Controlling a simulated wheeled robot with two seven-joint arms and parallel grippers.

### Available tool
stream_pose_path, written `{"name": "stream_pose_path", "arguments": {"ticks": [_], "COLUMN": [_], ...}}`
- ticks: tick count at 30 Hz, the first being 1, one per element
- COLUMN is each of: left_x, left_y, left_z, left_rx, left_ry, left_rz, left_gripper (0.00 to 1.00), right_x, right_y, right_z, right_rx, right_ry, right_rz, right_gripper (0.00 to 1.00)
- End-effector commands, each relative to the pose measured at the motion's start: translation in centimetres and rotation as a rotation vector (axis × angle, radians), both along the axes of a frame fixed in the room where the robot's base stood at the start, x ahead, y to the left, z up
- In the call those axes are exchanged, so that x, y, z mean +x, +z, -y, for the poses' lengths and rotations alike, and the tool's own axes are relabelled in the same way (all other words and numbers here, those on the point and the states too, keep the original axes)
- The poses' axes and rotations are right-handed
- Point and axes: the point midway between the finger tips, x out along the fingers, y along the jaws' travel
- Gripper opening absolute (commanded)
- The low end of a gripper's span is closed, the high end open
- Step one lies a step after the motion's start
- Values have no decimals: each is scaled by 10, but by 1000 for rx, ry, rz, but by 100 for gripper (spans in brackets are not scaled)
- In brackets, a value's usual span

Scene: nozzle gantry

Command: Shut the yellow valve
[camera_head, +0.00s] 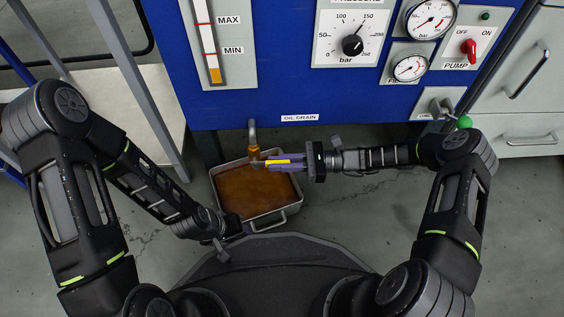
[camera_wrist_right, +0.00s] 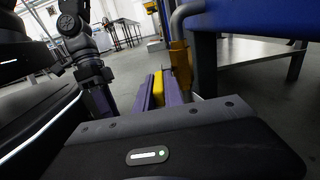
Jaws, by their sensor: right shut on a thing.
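The yellow valve handle (camera_head: 283,161) is below the oil drain pipe (camera_head: 252,133), on a brass valve body (camera_head: 254,152). The handle points sideways, to the right of the body in the head view. My right gripper (camera_head: 275,163) comes in from the right and is shut on the handle. In the right wrist view the yellow handle (camera_wrist_right: 157,90) lies between the two purple fingers (camera_wrist_right: 157,97), with the brass valve body (camera_wrist_right: 181,65) just beyond. My left gripper (camera_head: 222,250) is low beside the tray's near left corner; its jaws are too small to judge.
A metal tray (camera_head: 292,207) of brown oil stands on the floor under the valve. The blue panel (camera_head: 240,108) with gauges, a knob (camera_head: 352,45) and a red pump switch (camera_head: 469,48) rises behind. A table (camera_head: 118,95) stands at left, drawers (camera_head: 525,124) at right.

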Motion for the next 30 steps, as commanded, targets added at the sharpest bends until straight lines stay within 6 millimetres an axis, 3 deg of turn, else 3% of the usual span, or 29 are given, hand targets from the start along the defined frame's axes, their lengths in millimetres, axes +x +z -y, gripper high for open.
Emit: {"name": "stream_pose_path", "arguments": {"ticks": [5, 6, 9, 19, 23, 30], "left_x": [0, 0, 0, 0, -1, -3], "left_y": [0, 0, 0, 1, 5, 14], "left_z": [0, 0, 0, 0, 0, 1], "left_rx": [0, 0, 0, 0, 1, 3], "left_ry": [0, 0, 0, 0, 0, -1], "left_rz": [0, 0, 0, 0, -1, -1], "left_gripper": [36, 36, 36, 36, 36, 36], "right_x": [0, 0, 0, 0, 0, -1], "right_y": [-2, -3, -2, -1, 0, -1], "right_z": [0, 0, 0, 4, 16, 56], "right_rx": [-6, -6, -6, -4, -5, -7], "right_ry": [-3, -3, -2, -2, -3, -3], "right_rz": [0, 0, 0, 0, -1, 0], "right_gripper": [0, 14, 22, 22, 22, 22]}}
